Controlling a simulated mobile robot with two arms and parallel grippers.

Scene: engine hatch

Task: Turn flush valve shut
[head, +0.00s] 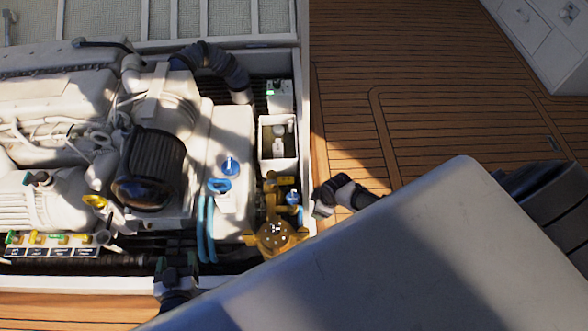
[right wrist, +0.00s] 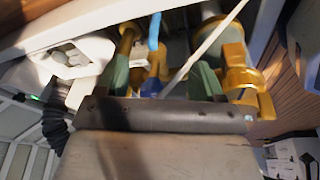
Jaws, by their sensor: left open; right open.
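A small blue-handled valve (head: 293,197) sits on brass fittings at the right end of the engine bay. I cannot tell from markings which one is the flush valve. My right gripper (head: 322,200) is beside the blue handle, on its right, at the hatch edge. In the right wrist view its open fingers (right wrist: 162,80) point at the brass fittings, with a blue part (right wrist: 152,86) between them; contact cannot be told. My left gripper (head: 176,264) is open and empty over the front edge of the bay.
A brass strainer (head: 276,238) stands in front of the valves, with blue hoses (head: 207,228) to its left. A white box (head: 277,139) is behind. The engine (head: 70,100) fills the left. The wooden deck (head: 430,100) at right is clear. My pale arm part covers the lower right.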

